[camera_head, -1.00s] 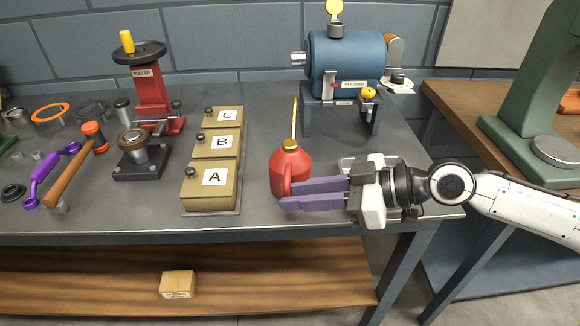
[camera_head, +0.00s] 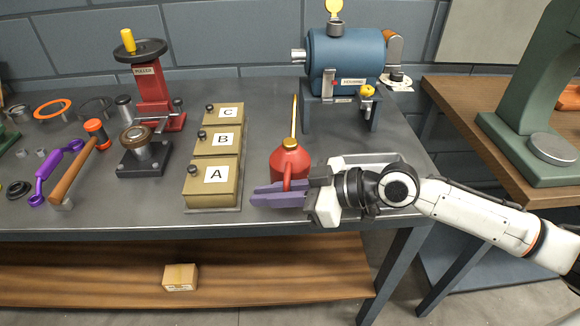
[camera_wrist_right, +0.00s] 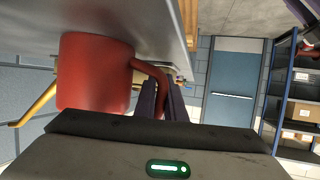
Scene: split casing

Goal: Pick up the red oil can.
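The red oil can (camera_head: 287,160) stands upright on the grey workbench, with a brass cap, a long thin yellow spout and a looped red handle on its near side. My right gripper (camera_head: 284,192) reaches in from the right at the can's near side. Its purple fingers lie on either side of the handle and look closed against it. In the right wrist view the can (camera_wrist_right: 95,72) fills the left, and its handle runs down between the fingers (camera_wrist_right: 163,103). My left gripper is not in view.
Tan boxes marked A (camera_head: 212,185), B and C stand left of the can. A shallow metal tray (camera_head: 385,158) lies behind my right gripper. A red puller (camera_head: 152,97) and a hammer (camera_head: 78,172) are further left.

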